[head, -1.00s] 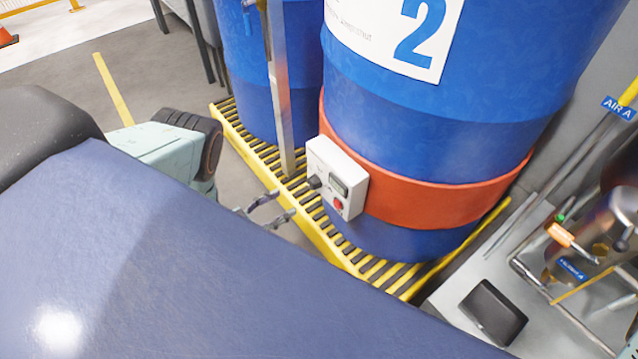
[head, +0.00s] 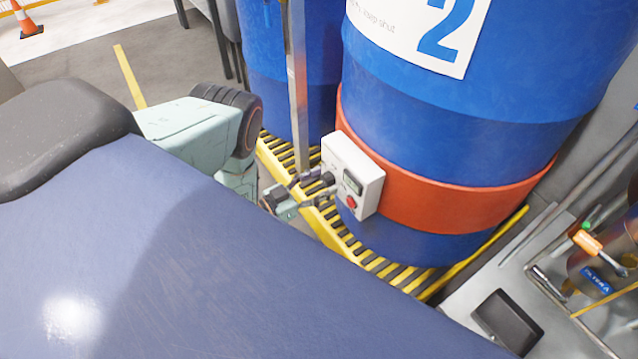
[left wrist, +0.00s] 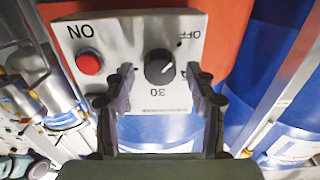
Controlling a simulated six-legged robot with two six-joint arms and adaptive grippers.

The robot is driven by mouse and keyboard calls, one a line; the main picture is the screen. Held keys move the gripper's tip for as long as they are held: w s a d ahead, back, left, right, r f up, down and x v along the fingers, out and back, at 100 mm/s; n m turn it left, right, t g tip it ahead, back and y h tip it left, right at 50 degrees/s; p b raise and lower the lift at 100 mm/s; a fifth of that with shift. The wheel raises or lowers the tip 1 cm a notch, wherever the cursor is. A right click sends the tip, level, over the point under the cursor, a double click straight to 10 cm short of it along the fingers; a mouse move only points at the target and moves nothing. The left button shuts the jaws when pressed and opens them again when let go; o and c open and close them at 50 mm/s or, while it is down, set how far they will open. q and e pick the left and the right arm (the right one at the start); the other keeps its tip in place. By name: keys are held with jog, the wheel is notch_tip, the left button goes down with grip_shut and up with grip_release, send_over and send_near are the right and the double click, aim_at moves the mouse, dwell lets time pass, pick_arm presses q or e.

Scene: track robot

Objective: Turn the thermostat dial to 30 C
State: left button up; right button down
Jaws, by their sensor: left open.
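The thermostat is a white box (head: 356,172) on the red band of the front blue drum, with a small dark display and a red button (head: 351,201). Its black dial (head: 328,179) is on the face's left side in the head view. In the left wrist view the dial (left wrist: 158,67) shows upside down, with a pale pointer mark and "30", "OFF" and "ON" lettering around the face. My left gripper (head: 314,190) is open at the dial. In the wrist view its fingers (left wrist: 160,84) stand either side of the dial's near edge; contact cannot be told. My right gripper is out of view.
The red band (head: 450,200) wraps the front drum (head: 470,110). A metal post (head: 298,90) stands left of the box. The drums stand on a yellow-edged grating (head: 385,268). A grey bench with pipes and a black tray (head: 508,318) is at the right.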

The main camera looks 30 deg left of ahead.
pick_arm(q)
jog(key=shift+c, duration=0.2)
jog(key=c, duration=1.1)
